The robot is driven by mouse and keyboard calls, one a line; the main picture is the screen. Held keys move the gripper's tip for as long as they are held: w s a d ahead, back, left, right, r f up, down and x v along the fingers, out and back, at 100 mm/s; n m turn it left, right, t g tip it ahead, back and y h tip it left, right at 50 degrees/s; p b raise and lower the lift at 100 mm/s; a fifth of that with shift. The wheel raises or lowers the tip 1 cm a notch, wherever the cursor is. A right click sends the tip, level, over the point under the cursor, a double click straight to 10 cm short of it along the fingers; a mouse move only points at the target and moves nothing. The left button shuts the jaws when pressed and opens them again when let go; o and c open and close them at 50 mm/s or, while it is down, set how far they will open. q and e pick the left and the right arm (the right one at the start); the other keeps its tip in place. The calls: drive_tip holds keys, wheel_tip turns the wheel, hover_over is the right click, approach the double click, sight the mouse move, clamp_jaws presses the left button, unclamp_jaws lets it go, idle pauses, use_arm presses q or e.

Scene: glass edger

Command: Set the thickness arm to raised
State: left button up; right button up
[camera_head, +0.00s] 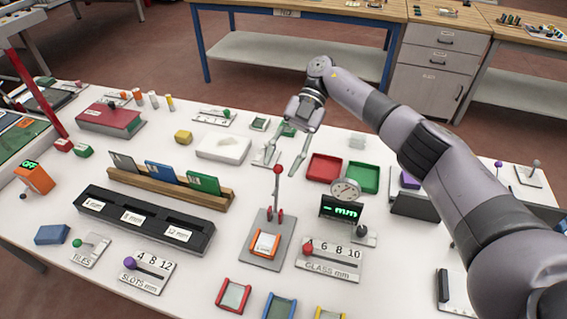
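A dial gauge (345,190) stands at the right of the table. Below it a black display (341,209) reads "- mm" in green, with a small grey block (364,237) beside it. A lever with a red ball knob (277,169) stands nearly upright on a grey plate (262,260), with an orange-framed piece (265,245) at its foot. Which part is the thickness arm I cannot tell for sure. My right gripper (281,160) reaches in from the right, pointing down. Its fingers are apart around the level of the red knob; contact is not clear. My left gripper is out of view.
A "GLASS mm" slider plate (330,262) lies right of the lever. A black slotted rack (143,221) and a wooden rack (218,201) with coloured panels lie left. Red (324,168) and green (363,177) trays sit behind the gauge. Coloured frames line the front.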

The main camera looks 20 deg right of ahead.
wheel_tip(320, 180, up, 8)
drive_tip(key=shift+r, duration=0.2)
drive_tip(key=shift+s, duration=0.1)
idle(0.4)
